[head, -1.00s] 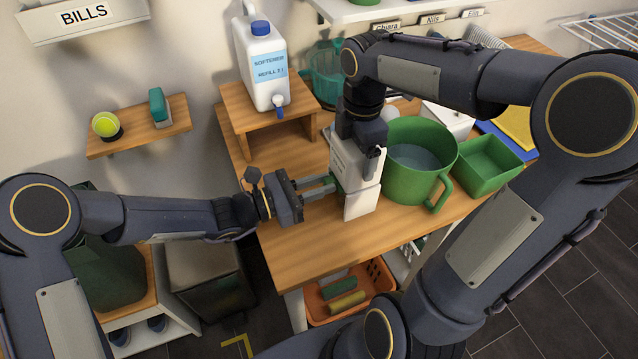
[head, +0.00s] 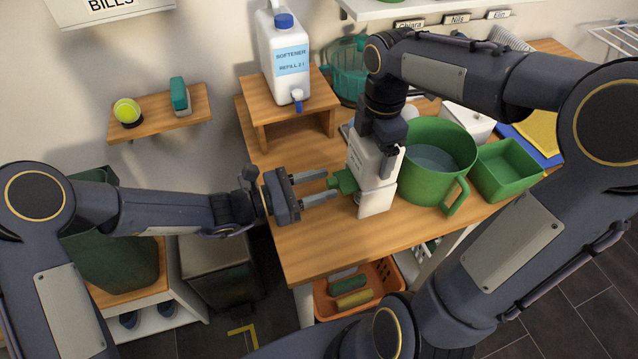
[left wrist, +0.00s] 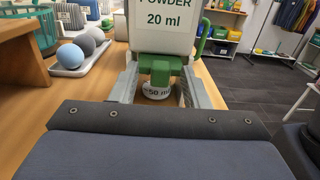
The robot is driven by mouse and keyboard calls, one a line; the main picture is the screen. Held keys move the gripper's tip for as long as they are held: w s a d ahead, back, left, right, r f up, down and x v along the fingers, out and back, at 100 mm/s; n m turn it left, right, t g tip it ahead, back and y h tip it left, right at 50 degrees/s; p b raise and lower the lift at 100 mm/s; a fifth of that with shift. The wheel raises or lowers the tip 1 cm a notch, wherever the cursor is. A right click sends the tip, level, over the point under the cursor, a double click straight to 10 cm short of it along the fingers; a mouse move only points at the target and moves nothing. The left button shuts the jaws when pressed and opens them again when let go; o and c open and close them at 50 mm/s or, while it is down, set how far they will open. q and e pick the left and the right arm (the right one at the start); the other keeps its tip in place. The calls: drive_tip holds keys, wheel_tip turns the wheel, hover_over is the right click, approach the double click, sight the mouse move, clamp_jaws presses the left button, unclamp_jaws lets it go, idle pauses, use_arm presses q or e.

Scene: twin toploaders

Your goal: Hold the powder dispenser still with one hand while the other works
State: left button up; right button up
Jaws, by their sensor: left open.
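The powder dispenser (head: 372,190) is a white upright box on the wooden table, with a green part (head: 345,181) sticking out on its left side. In the left wrist view the dispenser (left wrist: 163,30) reads "POWDER 20 ml", and a small white piece marked "50 ml" (left wrist: 156,91) shows below the green part. My left gripper (head: 332,184) is open, its fingers pointing at the green part, their tips just short of it or beside it. My right gripper (head: 384,140) is over the dispenser's top from behind; its fingers are mostly hidden, so its grip is unclear.
A big green mug (head: 436,165) stands close right of the dispenser, with a green tray (head: 506,170) beyond. A softener canister (head: 285,60) sits on a wooden stand (head: 290,112) behind. The table front left is clear. An orange basket (head: 383,275) is below.

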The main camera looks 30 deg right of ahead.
use_arm(q)
drive_tip(key=w+a, duration=0.1)
drive_tip(key=a, duration=1.1)
drive_tip(key=shift+w, duration=0.15)
drive_tip(key=d, duration=0.4)
drive_tip(key=s+d, duration=0.1)
drive_tip(key=d, duration=0.7)
drive_tip(key=shift+s+d+f, duration=0.15)
drive_tip(key=shift+s, duration=0.05)
drive_tip(key=shift+c, duration=0.3)
clamp_jaws()
